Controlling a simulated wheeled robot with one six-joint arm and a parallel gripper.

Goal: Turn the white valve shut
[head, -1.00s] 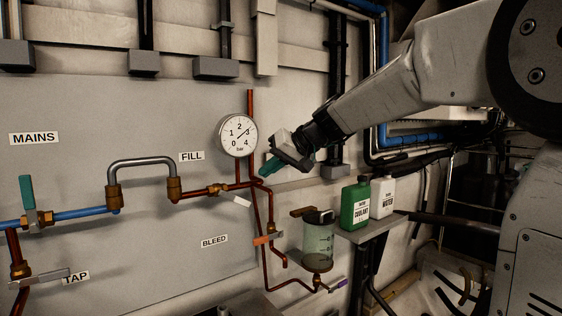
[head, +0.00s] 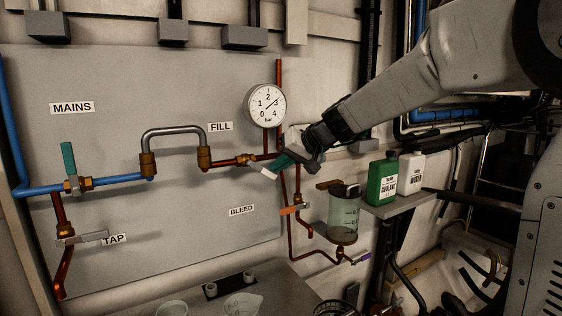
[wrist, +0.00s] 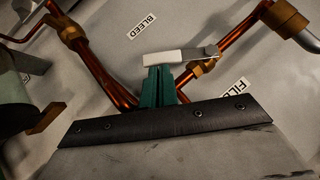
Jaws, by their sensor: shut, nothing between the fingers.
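The white valve's lever (head: 269,172) sits on the copper pipe below the FILL label (head: 220,127). It slants down to the right, at an angle to the pipe. In the wrist view the white lever (wrist: 175,57) lies across the tips of my gripper, with its brass body (wrist: 203,67) to the right. My gripper (head: 281,163) has green fingers, shut and empty, at the lever's free end. In the wrist view the fingertips (wrist: 159,70) meet the lever's near edge; I cannot tell whether they touch it.
A pressure gauge (head: 265,105) is above the gripper. An orange-handled valve (head: 292,209) and a clear reservoir (head: 343,216) are below. Green (head: 382,180) and white (head: 411,172) bottles stand on a shelf to the right. MAINS and TAP valves are at the left.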

